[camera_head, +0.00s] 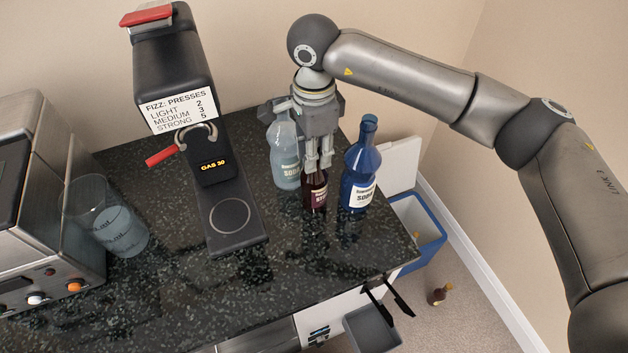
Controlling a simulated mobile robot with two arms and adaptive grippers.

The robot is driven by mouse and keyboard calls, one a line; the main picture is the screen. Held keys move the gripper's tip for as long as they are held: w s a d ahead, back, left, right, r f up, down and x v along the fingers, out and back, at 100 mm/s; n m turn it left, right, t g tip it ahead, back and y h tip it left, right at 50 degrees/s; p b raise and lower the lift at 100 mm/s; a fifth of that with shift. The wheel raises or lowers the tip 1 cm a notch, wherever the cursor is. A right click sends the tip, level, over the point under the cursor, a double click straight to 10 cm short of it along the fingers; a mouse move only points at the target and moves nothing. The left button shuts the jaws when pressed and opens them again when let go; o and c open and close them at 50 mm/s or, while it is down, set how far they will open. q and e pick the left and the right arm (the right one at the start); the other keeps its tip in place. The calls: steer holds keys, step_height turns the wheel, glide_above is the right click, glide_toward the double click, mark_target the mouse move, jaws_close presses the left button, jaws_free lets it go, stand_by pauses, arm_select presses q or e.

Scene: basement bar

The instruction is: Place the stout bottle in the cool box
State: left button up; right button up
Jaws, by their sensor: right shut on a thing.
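My right gripper (318,158) points down over the counter and is shut on the neck of a dark red bottle (315,190). That bottle is upright between two other bottles; its label is too small to read, so I cannot tell if it is the stout. A small brown bottle (438,293) is on the floor by the counter. The blue cool box (432,252) stands on the floor behind the counter's right end, with its white lid (398,165) raised; the counter partly hides it. My left gripper is not in view.
A clear soda bottle (284,150) stands close left of the gripper, and a blue bottle (360,170) close right. A black fizz machine (172,75), a glass (108,222) and a steel machine (40,255) stand further left. The counter's front (300,265) is clear.

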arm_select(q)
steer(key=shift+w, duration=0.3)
arm_select(e)
jaws_close()
steer(key=shift+r, duration=0.15)
